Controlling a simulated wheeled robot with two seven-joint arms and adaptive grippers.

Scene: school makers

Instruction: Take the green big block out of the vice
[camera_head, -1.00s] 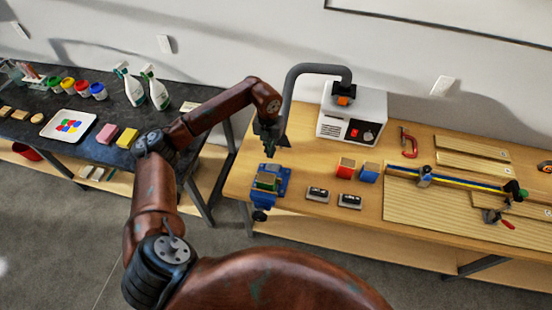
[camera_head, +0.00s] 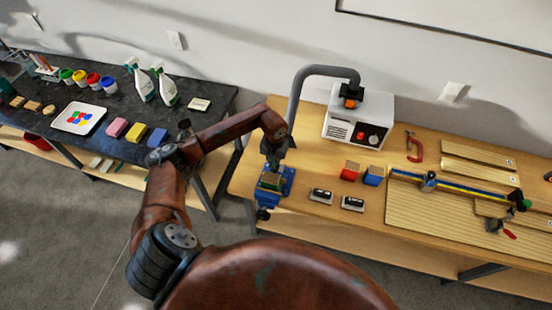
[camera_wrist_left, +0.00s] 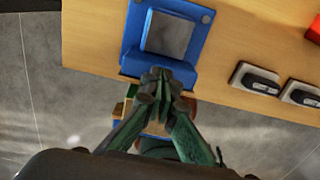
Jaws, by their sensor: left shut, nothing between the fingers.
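The blue vice (camera_head: 287,181) is fixed at the left front corner of the wooden workbench. The green block (camera_head: 271,181) sits between its jaws, with a tan top. My left gripper (camera_head: 272,163) is just above the block, pointing down, shut and empty. In the left wrist view the closed fingertips (camera_wrist_left: 160,76) lie across the vice (camera_wrist_left: 205,45) and hide most of the block. I cannot tell whether they touch it. My right gripper is in neither view.
Two dark-topped items (camera_head: 320,196) lie right of the vice, with a red block (camera_head: 350,172) and a blue block (camera_head: 373,176) behind. A white machine (camera_head: 358,118) with a grey hose stands at the back. A clamp (camera_head: 455,188) lies farther right.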

